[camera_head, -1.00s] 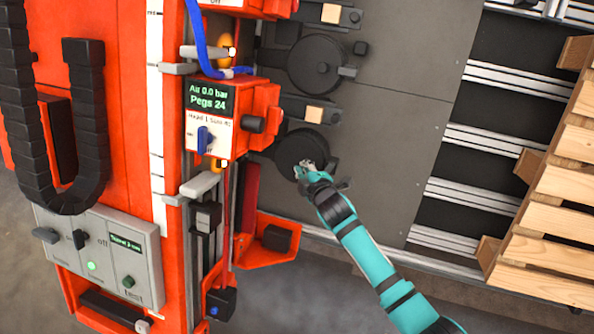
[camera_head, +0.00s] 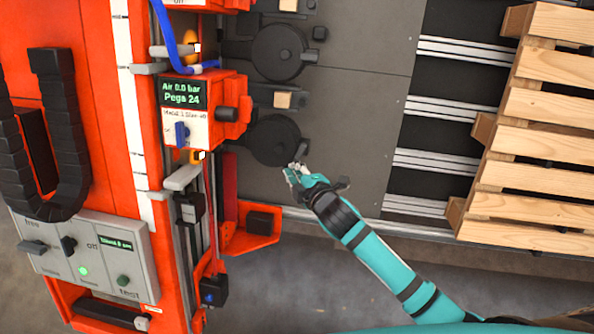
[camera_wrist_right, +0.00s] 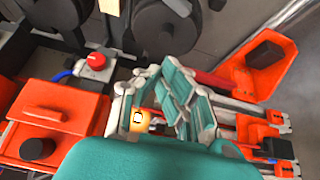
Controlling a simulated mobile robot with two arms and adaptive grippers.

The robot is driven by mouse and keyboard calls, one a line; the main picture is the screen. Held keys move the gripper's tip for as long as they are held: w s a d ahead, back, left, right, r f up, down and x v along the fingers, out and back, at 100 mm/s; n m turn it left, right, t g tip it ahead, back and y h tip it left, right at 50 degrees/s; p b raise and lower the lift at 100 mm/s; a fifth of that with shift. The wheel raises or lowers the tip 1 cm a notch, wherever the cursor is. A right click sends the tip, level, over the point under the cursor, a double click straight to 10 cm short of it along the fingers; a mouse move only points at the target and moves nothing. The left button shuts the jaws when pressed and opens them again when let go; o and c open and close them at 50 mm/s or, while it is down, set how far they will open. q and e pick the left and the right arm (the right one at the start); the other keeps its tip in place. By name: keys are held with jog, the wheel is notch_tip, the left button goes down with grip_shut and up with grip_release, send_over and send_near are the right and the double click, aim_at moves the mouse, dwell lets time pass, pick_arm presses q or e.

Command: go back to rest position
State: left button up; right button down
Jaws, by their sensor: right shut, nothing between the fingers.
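My right gripper (camera_head: 296,174) is at the end of the teal arm that comes in from the lower right in the head view. It is just below and right of the lower round black disc (camera_head: 270,141), with its fingertips near the disc's edge; I cannot tell whether they touch. In the right wrist view its teal and white fingers (camera_wrist_right: 176,100) are folded together, shut, with nothing held. My left gripper is in neither view.
An orange gantry (camera_head: 70,185) with a head box (camera_head: 199,113) reading "Air 0.0 bar" stands left. A grey control panel (camera_head: 85,258) is lower left. A slatted wooden pallet (camera_head: 545,150) lies right. Open floor (camera_head: 350,290) shows below.

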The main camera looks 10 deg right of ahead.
jog(key=s+d+f+m+g+h, duration=0.1)
jog(key=s+d+f+m+g, duration=0.2)
jog(key=f, duration=0.6)
jog(key=s+d+f+m+g+h, duration=0.15)
jog(key=s+d+f, duration=0.35)
jog(key=f, duration=0.5)
jog(key=s+d+f+m+g, duration=0.1)
jog(key=s+d+f+m, duration=0.15)
jog(key=s+f, duration=0.45)
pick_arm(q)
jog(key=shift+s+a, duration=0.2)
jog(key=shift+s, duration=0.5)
pick_arm(e)
jog(key=s+d+f+m+g, duration=0.2)
jog(key=s+f, duration=0.4)
jog(key=s, duration=0.4)
jog(key=s+d+f+m+g+h, duration=0.1)
jog(key=s+f+m, duration=0.3)
jog(key=s, duration=0.7)
jog(key=s+d+f+m+g, duration=0.3)
jog(key=s+f, duration=0.5)
jog(key=s, duration=0.3)
jog(key=shift+d+f+h, duration=0.15)
jog(key=shift+f+h, duration=0.2)
jog(key=shift+f, duration=0.05)
jog(key=c, duration=2)
grip_release()
